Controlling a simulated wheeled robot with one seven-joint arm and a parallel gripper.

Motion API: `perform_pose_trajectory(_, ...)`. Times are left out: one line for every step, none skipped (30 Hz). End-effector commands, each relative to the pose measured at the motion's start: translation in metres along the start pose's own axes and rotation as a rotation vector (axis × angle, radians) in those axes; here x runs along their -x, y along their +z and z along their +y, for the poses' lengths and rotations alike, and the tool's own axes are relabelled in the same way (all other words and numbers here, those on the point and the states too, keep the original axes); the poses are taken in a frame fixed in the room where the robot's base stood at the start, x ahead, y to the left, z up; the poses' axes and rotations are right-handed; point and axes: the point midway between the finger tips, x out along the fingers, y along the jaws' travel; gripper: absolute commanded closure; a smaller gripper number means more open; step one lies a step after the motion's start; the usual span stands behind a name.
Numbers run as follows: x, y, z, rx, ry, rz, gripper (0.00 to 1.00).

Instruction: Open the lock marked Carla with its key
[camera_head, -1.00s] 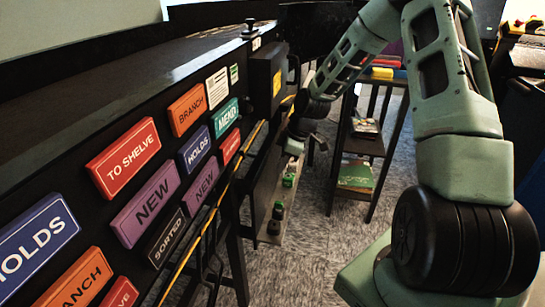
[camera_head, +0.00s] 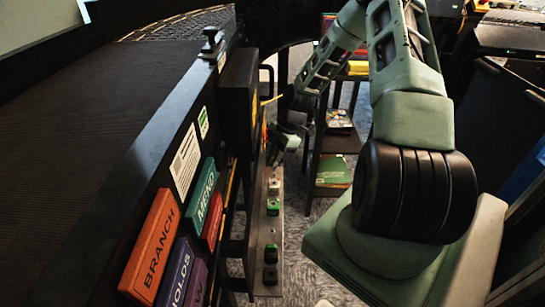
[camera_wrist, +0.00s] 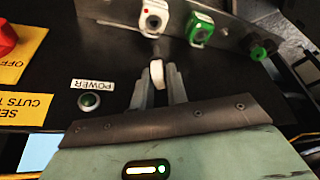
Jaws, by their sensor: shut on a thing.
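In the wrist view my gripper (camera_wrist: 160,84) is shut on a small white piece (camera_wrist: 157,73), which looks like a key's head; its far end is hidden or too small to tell. Just beyond its tip a white lock (camera_wrist: 155,18) with a red dot sits on a metal rail. A green lock (camera_wrist: 200,29) and a black-and-green lock (camera_wrist: 262,48) sit to its right. I cannot read the name Carla on any lock. In the head view my gripper (camera_head: 286,143) is small and above the white lock (camera_head: 274,187) and green lock (camera_head: 272,207).
The rail (camera_head: 265,238) hangs at the sorter's side, with several locks on it. In the wrist view a POWER label (camera_wrist: 93,85), a green button (camera_wrist: 89,101) and a red knob (camera_wrist: 6,38) lie left of my gripper. A shelf cart (camera_head: 337,145) stands behind.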

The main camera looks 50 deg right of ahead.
Motion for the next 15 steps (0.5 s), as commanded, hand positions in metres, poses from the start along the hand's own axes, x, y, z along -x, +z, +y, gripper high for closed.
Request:
perform_pose_trajectory(-0.005, 0.002, 0.000, 0.000, 0.000, 0.000, 1.00)
perform_pose_trajectory(-0.006, 0.002, 0.000, 0.000, 0.000, 0.000, 1.00)
perform_pose_trajectory(-0.008, 0.003, 0.000, 0.000, 0.000, 0.000, 1.00)
perform_pose_trajectory(-0.009, 0.004, 0.000, 0.000, 0.000, 0.000, 1.00)
perform_pose_trajectory(-0.011, 0.004, 0.000, 0.000, 0.000, 0.000, 1.00)
perform_pose_trajectory(-0.012, 0.005, 0.000, -0.001, 0.000, 0.000, 1.00)
perform_pose_trajectory(-0.014, 0.005, 0.000, -0.001, 0.000, 0.000, 1.00)
perform_pose_trajectory(-0.015, 0.006, 0.000, -0.001, 0.000, 0.000, 1.00)
perform_pose_trajectory(-0.017, 0.006, 0.000, -0.001, 0.000, 0.000, 1.00)
perform_pose_trajectory(-0.018, 0.007, 0.000, -0.001, 0.000, 0.000, 1.00)
perform_pose_trajectory(-0.019, 0.008, 0.000, -0.001, 0.000, 0.000, 1.00)
perform_pose_trajectory(-0.021, 0.008, 0.000, -0.001, 0.000, 0.000, 1.00)
perform_pose_trajectory(-0.022, 0.009, 0.000, -0.001, 0.000, 0.000, 1.00)
perform_pose_trajectory(-0.024, 0.009, 0.000, -0.001, 0.000, 0.000, 1.00)
perform_pose_trajectory(-0.025, 0.010, 0.000, -0.001, 0.000, 0.000, 1.00)
